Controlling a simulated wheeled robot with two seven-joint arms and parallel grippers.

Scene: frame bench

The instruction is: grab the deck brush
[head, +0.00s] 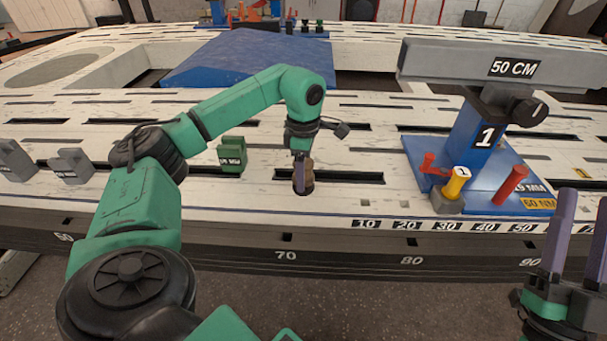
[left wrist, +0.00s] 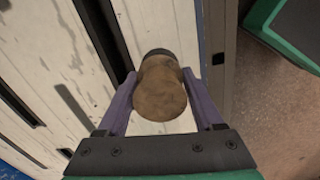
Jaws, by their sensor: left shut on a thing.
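The deck brush (left wrist: 160,88) shows in the left wrist view as a brown, wood-like round body with a dark far end. My left gripper (left wrist: 160,90) has one purple finger on each side of it and is shut on it. In the head view the left gripper (head: 303,176) points down at the bench near its front edge, with the brown deck brush (head: 308,184) partly hidden behind a finger. Whether it touches the bench top is hard to tell. My right gripper (head: 582,235) is at the lower right, fingers apart, with nothing seen between them.
The slotted white bench (head: 350,205) has a numbered front edge. A blue stand (head: 480,135) with a grey beam, red pegs and a yellow post is at the right. A green block (head: 232,155) and grey blocks (head: 72,166) stand at the left. A blue plate (head: 235,60) lies behind.

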